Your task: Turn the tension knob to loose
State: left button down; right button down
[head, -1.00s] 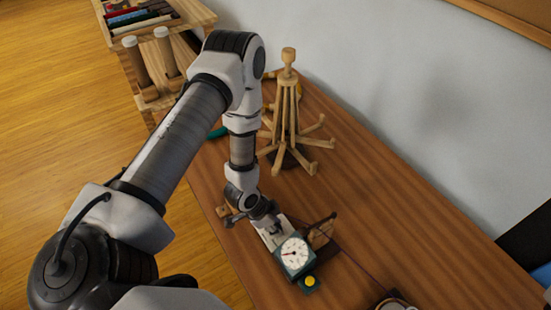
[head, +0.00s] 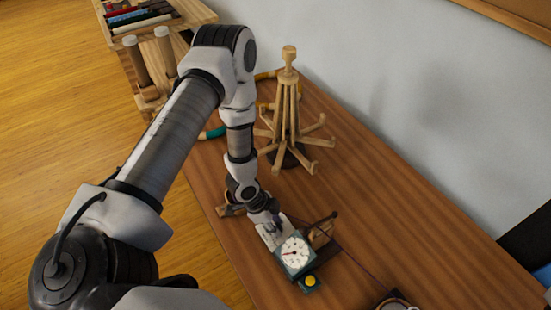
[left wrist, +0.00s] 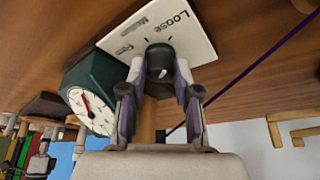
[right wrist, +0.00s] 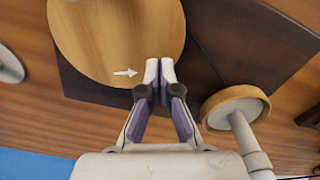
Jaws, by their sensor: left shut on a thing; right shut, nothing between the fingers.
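The tension knob (left wrist: 158,56) is a dark round knob with a small pale mark, on a cream plate (left wrist: 192,30) lettered Loose, Medium and Firm. My left gripper (left wrist: 160,82) is shut on the knob, one finger on each side. Which label the knob points to, I cannot tell. In the head view my left gripper (head: 270,226) is at the plate beside the dial; the fingers are small there and the knob is hidden. My right gripper (right wrist: 160,66) is shut and empty, by a round wooden disc (right wrist: 110,30) with a white arrow.
A green box with a white dial (head: 294,251) and a yellow button (head: 310,281) stands beside the plate. A wooden yarn swift (head: 289,110) stands farther back. A purple strand (left wrist: 255,66) runs across the table. The table's right part (head: 420,240) is mostly clear.

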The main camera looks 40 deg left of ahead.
pick_arm(q)
jog(key=c, duration=0.8)
grip_release()
jog(key=shift+c, duration=0.2)
jog(key=v, duration=0.7)
jog(key=shift+r, duration=0.15)
jog(key=shift+a, duration=0.1)
jog(key=shift+s, duration=0.15)
